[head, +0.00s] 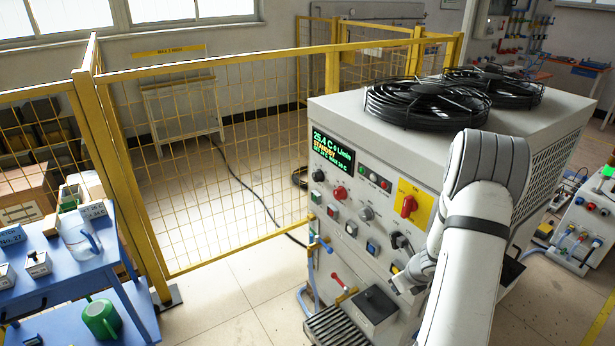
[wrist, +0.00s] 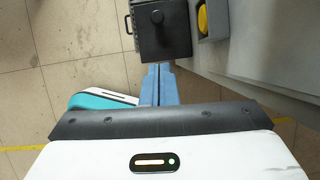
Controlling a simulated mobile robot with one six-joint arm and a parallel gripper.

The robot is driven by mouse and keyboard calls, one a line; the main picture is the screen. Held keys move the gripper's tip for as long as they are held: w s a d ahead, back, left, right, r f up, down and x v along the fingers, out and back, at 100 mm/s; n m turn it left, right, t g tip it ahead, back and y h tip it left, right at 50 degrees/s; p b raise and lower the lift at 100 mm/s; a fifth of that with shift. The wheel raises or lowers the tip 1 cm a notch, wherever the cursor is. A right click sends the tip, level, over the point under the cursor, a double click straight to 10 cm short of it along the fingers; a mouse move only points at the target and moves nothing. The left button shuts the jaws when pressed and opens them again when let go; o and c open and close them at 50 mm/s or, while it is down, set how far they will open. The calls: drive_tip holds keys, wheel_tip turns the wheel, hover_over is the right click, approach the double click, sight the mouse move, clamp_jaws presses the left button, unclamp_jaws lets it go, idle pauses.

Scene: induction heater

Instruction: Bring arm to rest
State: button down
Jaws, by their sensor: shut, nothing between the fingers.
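My white arm reaches down the right of the head view in front of the grey cabinet (head: 372,190). The fingertips point at the near edge of a dark box with a round black knob (wrist: 157,17). I cannot tell whether they touch it.
The cabinet carries black fans (head: 428,102), a lit display (head: 333,150), knobs and a red switch (head: 408,206). A yellow mesh fence (head: 200,160) stands behind.

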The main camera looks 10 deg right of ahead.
drive_tip(key=s+a+r+n+y, duration=0.2)
drive_tip(key=s+a+r+n, duration=0.1)
drive_tip(key=a+r+n, duration=1.5)
drive_tip(key=s+a+r+n+g+h, duration=0.1)
drive_tip(key=s+a+r+n, duration=0.1)
drive_tip(key=s+r+n, duration=0.3)
drive_tip(key=s+a+r+n+h, duration=0.2)
drive_tip(key=s+r+n, duration=0.3)
drive_tip(key=s+n, duration=0.4)
drive_tip(key=s, duration=0.4)
drive_tip(key=shift+a+r+g, duration=0.15)
drive_tip(key=shift+r+g, duration=0.2)
drive_tip(key=shift+g, duration=0.05)
